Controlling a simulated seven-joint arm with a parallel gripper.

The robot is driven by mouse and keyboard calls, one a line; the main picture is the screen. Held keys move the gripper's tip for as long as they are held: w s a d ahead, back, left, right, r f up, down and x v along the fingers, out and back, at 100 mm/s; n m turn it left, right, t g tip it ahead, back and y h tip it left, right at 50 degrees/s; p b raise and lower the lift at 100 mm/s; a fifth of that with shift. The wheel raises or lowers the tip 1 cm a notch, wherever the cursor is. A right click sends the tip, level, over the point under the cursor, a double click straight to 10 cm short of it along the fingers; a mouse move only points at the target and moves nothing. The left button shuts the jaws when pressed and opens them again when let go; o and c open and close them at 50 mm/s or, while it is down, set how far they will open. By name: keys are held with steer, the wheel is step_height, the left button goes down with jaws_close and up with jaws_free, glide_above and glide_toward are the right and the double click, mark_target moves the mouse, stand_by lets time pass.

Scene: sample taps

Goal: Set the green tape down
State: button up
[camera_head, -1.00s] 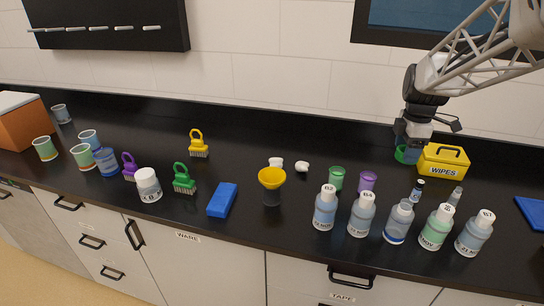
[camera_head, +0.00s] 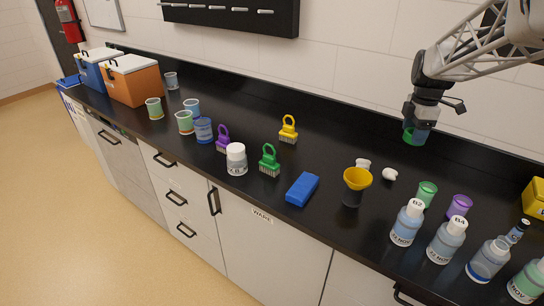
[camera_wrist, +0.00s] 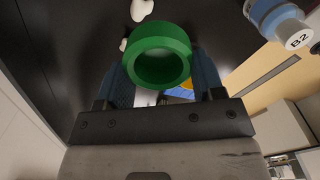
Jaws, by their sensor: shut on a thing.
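The green tape (camera_head: 409,137) is a thick ring. In the head view it hangs at the lower end of my gripper (camera_head: 416,126), seemingly above the black counter near the wall. In the wrist view the green tape (camera_wrist: 160,34) sits between the two blue fingers of my gripper (camera_wrist: 163,78), with its opening facing the camera. My gripper is shut on it. The exact gap between the tape and the counter cannot be told.
The black counter (camera_head: 340,133) has clear room along the wall, left of my gripper. Below it stand small white items (camera_head: 389,174), a yellow funnel (camera_head: 357,178), a green cup (camera_head: 427,190), a purple cup (camera_head: 459,206) and several bottles. A yellow box (camera_head: 535,198) is at right.

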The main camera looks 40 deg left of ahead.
steer(key=s+a+f+n, duration=0.1)
steer(key=s+a+n, duration=0.1)
steer(key=a, duration=1.4)
steer(key=s+a+f+n, duration=0.1)
steer(key=s+a+n, duration=0.2)
steer(key=a, duration=1.3)
steer(key=s+a+f+n, duration=0.1)
steer(key=s+a, duration=0.2)
steer(key=a, duration=0.4)
steer(key=s+a+f+n, duration=0.1)
steer(key=s+a, duration=0.2)
steer(key=a, duration=0.4)
steer(key=f, duration=0.4)
steer(key=shift+s+a+f, duration=0.2)
steer(key=shift+s+f, duration=0.1)
steer(key=shift+f, duration=0.05)
steer(key=shift+f, duration=0.1)
steer(key=shift+f, duration=2.4)
steer(key=shift+f, duration=2.5)
